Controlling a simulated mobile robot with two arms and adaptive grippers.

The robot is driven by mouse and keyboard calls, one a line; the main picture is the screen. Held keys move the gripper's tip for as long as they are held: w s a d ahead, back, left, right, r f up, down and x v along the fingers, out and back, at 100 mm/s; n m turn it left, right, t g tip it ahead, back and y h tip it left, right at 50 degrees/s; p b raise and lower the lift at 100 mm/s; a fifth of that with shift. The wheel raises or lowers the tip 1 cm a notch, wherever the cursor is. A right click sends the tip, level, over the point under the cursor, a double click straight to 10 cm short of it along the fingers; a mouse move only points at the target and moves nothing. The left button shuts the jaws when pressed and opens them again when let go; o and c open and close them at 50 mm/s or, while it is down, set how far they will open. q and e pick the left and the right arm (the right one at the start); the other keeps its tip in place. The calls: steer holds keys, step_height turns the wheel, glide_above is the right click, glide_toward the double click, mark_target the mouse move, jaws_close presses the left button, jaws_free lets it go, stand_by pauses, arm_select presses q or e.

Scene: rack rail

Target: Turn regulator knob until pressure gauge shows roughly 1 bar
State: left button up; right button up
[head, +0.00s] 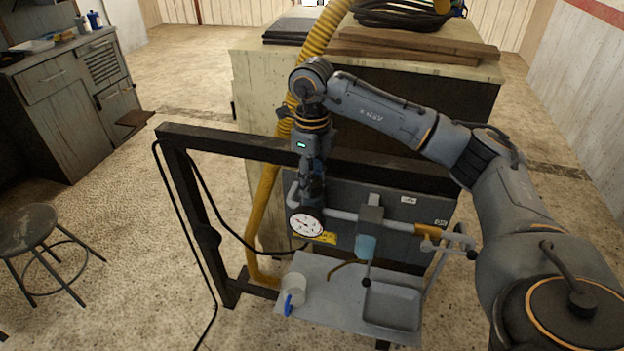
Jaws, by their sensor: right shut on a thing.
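The pressure gauge (306,224) is a round white dial with a dark rim on the pipe of the grey panel. Its needle is too small to read for certain. My right gripper (312,192) points down just above and behind the gauge. It is shut on the regulator knob, which the fingers hide almost wholly. A light grey pipe runs right from the gauge to a grey block (370,217) with a pale blue bowl (366,247) below it. My left gripper is not in view.
A black metal frame (260,146) surrounds the panel (400,205). A grey tray (330,307) below holds a white mug-like cup (294,288) with a blue part. A yellow hose (268,195) hangs behind. A stool (28,230) stands left on open floor.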

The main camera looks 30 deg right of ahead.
stand_by(0.5)
steer(key=o, duration=1.1)
steer(key=shift+o, duration=0.2)
step_height(320, 180, up, 12)
steer(key=shift+f, duration=0.1)
